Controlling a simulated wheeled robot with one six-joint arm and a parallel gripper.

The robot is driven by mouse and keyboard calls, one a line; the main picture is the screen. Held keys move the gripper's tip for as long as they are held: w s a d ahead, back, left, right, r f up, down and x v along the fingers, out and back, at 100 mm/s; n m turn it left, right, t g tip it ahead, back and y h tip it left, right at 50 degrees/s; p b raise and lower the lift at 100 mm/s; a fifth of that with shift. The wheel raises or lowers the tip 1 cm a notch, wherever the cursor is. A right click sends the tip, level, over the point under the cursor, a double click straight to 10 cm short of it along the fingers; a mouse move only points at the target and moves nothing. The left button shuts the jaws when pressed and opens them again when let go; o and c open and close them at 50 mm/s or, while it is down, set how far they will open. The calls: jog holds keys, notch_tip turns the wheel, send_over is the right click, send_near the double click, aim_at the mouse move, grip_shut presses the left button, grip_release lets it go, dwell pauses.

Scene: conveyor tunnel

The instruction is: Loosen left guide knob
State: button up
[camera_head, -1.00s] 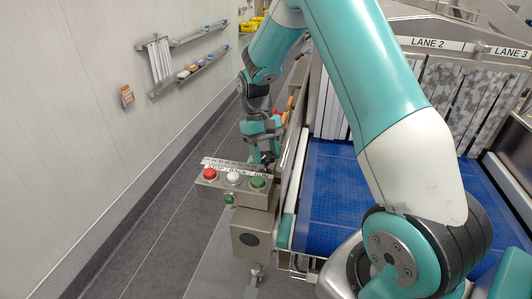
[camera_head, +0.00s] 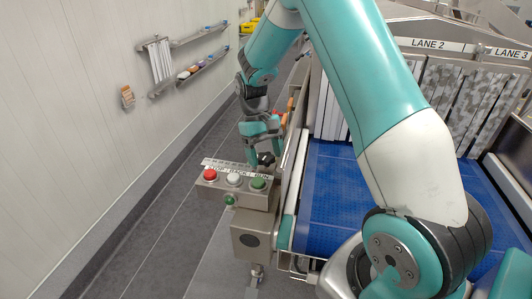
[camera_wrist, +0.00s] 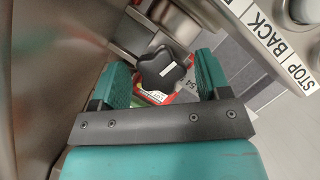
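A black star-shaped knob (camera_wrist: 162,69) with a small white mark sits between the two teal fingers of my gripper (camera_wrist: 160,64) in the wrist view. The fingers are spread, with a gap on each side of the knob. In the head view my gripper (camera_head: 256,150) points down behind the button box, at the left side of the blue belt. The dark knob (camera_head: 266,159) shows at its right side. A red and green label (camera_wrist: 183,92) lies behind the knob in the wrist view, partly hidden.
The button box (camera_head: 238,192) with red, white and green buttons stands just in front of my gripper. Its STOP/BACK plate (camera_wrist: 277,45) shows close at the upper right of the wrist view. The blue belt (camera_head: 335,190) lies to the right, and open floor to the left.

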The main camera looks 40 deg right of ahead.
jog(key=a+v, duration=0.1)
jog(key=v, duration=1.6)
jog(key=shift+d+r+p, duration=0.25)
jog(key=shift+d+p, duration=0.1)
jog(key=shift+d, duration=0.1)
